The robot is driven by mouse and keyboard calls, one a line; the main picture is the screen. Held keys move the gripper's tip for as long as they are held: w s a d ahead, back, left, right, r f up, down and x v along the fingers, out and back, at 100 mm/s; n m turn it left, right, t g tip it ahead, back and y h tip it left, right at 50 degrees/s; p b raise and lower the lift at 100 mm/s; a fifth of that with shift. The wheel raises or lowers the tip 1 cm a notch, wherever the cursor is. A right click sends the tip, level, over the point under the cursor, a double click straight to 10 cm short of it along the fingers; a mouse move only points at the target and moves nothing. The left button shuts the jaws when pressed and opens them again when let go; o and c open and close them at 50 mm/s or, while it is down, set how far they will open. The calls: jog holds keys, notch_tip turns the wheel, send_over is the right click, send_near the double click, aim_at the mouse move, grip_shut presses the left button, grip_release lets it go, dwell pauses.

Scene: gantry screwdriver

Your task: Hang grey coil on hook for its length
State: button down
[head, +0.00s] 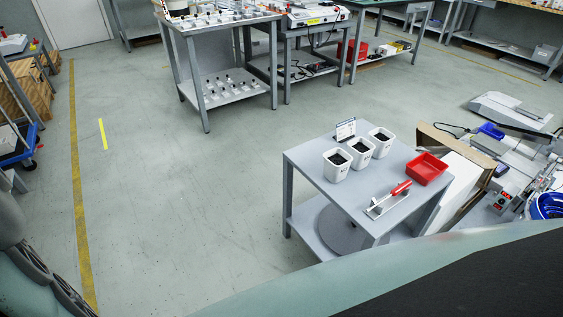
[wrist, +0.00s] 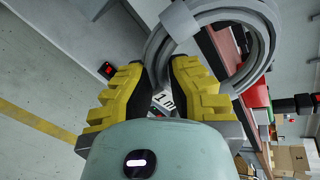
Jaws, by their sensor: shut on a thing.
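The grey coil (wrist: 268,45) shows in the upper right of the wrist view as a ring of several strands with a pale grey band (wrist: 178,22) around it. My gripper (wrist: 163,76) has yellow ribbed fingers and is shut on the near left side of the coil. The ring extends beyond the fingertips, up and to the right. The fingers hide part of the gripped strands. My gripper and the coil do not show in the head view. I cannot make out a hook in either view.
In the head view, a grey table (head: 310,160) holds white bins (head: 337,165), a red tray (head: 427,169) and a red-handled tool (head: 400,188). A cluttered bench (head: 520,175) stands right. Open floor (head: 160,200) lies left. Cardboard boxes (wrist: 290,158) show in the wrist view.

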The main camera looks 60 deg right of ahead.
jog(key=s+f+m+t+b, duration=0.2)
jog(key=s+f+b, duration=0.1)
jog(key=f+b, duration=0.6)
jog(key=shift+a+f+t+y+b, duration=0.3)
jog(key=shift+f+t+y, duration=0.1)
jog(key=shift+f, duration=0.55)
jog(key=shift+a, duration=0.1)
